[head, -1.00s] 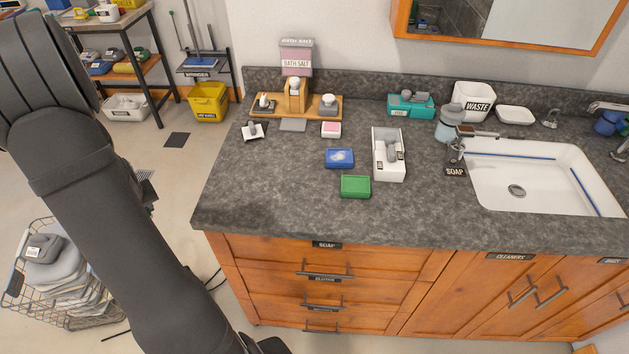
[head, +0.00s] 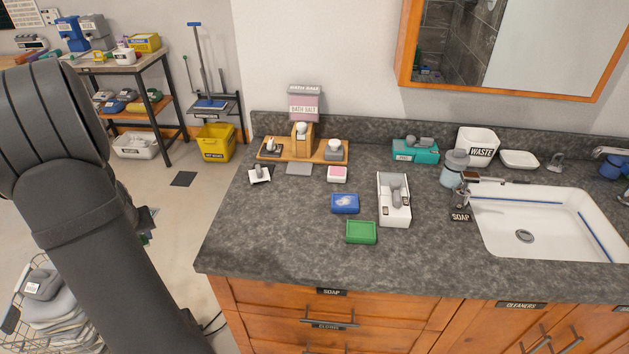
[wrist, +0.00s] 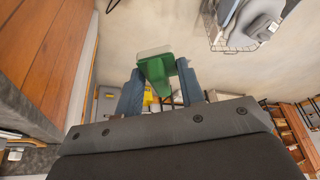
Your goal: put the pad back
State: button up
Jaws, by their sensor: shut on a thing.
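My gripper (wrist: 160,75) is shut on a green pad-like thing (wrist: 155,68) with a pale, whitish far edge, seen between two blue-grey fingers in the wrist view. It is held in the air over the floor, beside the wooden cabinet front. In the head view my gripper (head: 148,217) is mostly hidden behind my arm, left of the counter, with a speck of green below it. On the counter (head: 270,235) lie a green block (head: 361,232), a blue block with a pale patch (head: 345,203) and a pink-topped white block (head: 337,173). Which place belongs to the pad cannot be told.
A white tray with a grey item (head: 394,203) stands right of the blocks. Behind are a wooden stand (head: 303,140), a teal box (head: 414,152) and a soap dispenser (head: 461,195) near the sink (head: 545,225). A wire basket (wrist: 235,40) stands on the floor. The counter's front left is clear.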

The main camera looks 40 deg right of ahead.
jog(key=d+r+m+h, duration=0.1)
jog(key=d+r+m, duration=0.3)
jog(key=d, duration=0.9)
jog(key=d+r+m+h, duration=0.1)
jog(key=d+r, duration=0.5)
jog(key=d, duration=0.7)
jog(key=s+d+r+m, duration=0.1)
jog(key=s+d, duration=0.4)
jog(key=d, duration=0.4)
jog(key=s+d+r+m+g, duration=0.15)
jog(key=s+d, duration=0.25)
jog(key=d, duration=0.5)
jog(key=s+d+r, duration=0.2)
jog(key=s+d, duration=0.3)
jog(key=d, duration=0.4)
send_over(300, 165)
jog(key=s+a, duration=0.1)
jog(key=shift+h, duration=0.4)
notch_tip(300, 165, down, 7)
jog(key=shift+r, duration=0.1)
jog(key=shift+a+f, duration=0.1)
jog(key=shift+f, duration=1.85)
jog(key=shift+f, duration=0.1)
jog(key=o, duration=1)
jog(key=shift+c, duration=0.2)
